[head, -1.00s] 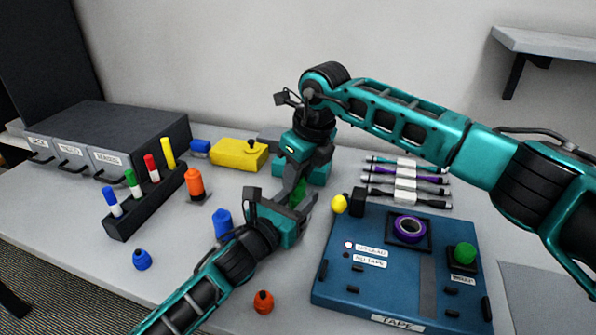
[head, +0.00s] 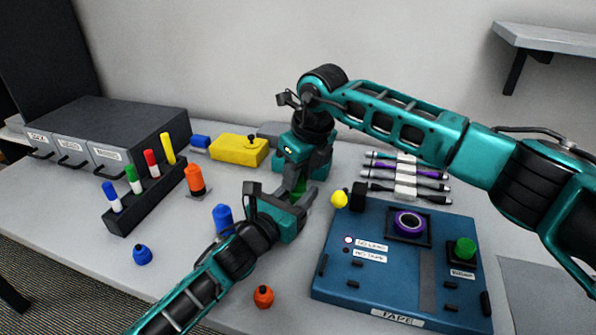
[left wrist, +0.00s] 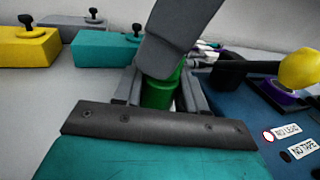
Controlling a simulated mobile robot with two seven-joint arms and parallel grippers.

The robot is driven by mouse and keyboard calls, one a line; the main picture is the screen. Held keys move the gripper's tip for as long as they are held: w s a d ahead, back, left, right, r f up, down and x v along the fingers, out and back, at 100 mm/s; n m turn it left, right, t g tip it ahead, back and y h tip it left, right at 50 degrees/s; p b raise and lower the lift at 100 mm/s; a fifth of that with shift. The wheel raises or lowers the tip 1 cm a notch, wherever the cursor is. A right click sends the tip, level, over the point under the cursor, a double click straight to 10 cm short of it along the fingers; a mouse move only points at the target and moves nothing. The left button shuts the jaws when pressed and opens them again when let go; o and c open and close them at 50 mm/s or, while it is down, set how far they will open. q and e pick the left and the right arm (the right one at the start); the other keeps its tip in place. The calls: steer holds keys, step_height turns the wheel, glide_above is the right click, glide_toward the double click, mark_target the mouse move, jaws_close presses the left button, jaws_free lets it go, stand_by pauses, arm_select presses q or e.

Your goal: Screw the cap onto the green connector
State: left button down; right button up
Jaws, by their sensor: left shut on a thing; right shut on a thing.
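The green connector (left wrist: 158,97) stands upright between the fingers of my left gripper (left wrist: 160,88), which is shut on it. My left gripper also shows in the head view (head: 298,201), just below my right gripper (head: 297,186). My right gripper comes down from above and is shut on the green cap, at the connector's top. Its grey finger (left wrist: 178,40) covers most of the cap in the left wrist view. Only a little green (head: 299,188) shows between the grippers in the head view. I cannot tell how far the cap is seated.
Blue (head: 222,218) and orange (head: 195,180) connectors stand left of the grippers. A blue cap (head: 142,254) and an orange cap (head: 263,297) lie in front. The blue tape station (head: 340,285) is close on the right. A yellow box (head: 238,149) stands behind.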

steer(key=m, duration=0.3)
steer(key=m+t+h, duration=0.1)
steer(key=m, duration=0.2)
steer(key=shift+h, duration=0.3)
steer(key=m+h, duration=0.1)
steer(key=m, duration=0.2)
steer(key=m+h, duration=0.1)
steer(key=m, duration=0.3)
steer(key=m+g+h, duration=0.1)
steer(key=m, duration=0.5)
steer(key=shift+m, duration=0.4)
steer(key=m+g, duration=0.1)
steer(key=m, duration=0.2)
steer(key=m+g+h, duration=0.1)
steer(key=m, duration=0.2)
steer(key=shift+m, duration=0.3)
steer(key=o, duration=1)
steer(key=shift+r, duration=2.25)
